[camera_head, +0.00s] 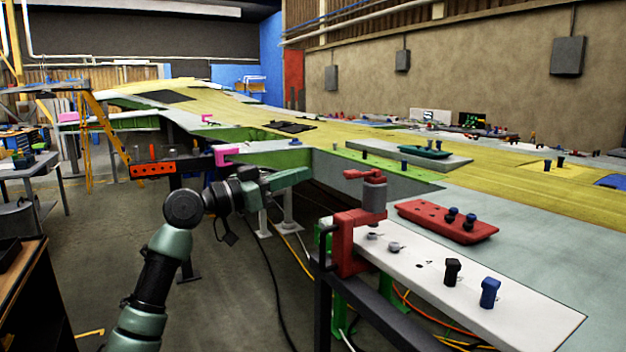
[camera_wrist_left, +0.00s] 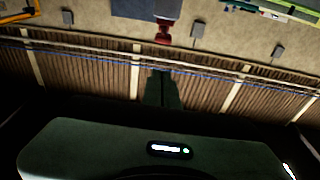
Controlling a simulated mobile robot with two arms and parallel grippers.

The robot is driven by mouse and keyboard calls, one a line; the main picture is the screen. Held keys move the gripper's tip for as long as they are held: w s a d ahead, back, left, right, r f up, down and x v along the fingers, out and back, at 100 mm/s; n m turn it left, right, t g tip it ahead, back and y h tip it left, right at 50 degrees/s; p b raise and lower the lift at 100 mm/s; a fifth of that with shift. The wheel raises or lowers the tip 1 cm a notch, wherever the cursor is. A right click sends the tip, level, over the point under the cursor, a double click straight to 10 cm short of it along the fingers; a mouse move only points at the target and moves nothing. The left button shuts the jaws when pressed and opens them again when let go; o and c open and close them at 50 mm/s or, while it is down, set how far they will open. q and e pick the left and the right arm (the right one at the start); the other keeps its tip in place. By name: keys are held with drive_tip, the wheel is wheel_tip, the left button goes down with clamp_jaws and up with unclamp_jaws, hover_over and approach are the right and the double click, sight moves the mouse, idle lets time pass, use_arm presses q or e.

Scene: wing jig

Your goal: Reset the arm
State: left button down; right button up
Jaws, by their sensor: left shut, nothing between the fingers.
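My left arm comes in from the lower left in the head view. Its green left gripper (camera_head: 290,178) points right, in the air in front of the wing jig's near edge, and looks shut with nothing in it. In the left wrist view the shut gripper fingers (camera_wrist_left: 162,90) show dark green at the middle, against the far wall. The red clamp (camera_head: 350,240) on the white plate (camera_head: 520,308) stands to the right of the gripper, apart from it. My right gripper does not show in either view.
A red tray (camera_head: 440,220) with dark pegs lies behind the white plate. A black peg (camera_head: 453,272) and a blue peg (camera_head: 490,292) stand on the plate. A pink clamp (camera_head: 226,155) sits on the wing edge. Cables cross the floor below. Open floor lies left of the jig.

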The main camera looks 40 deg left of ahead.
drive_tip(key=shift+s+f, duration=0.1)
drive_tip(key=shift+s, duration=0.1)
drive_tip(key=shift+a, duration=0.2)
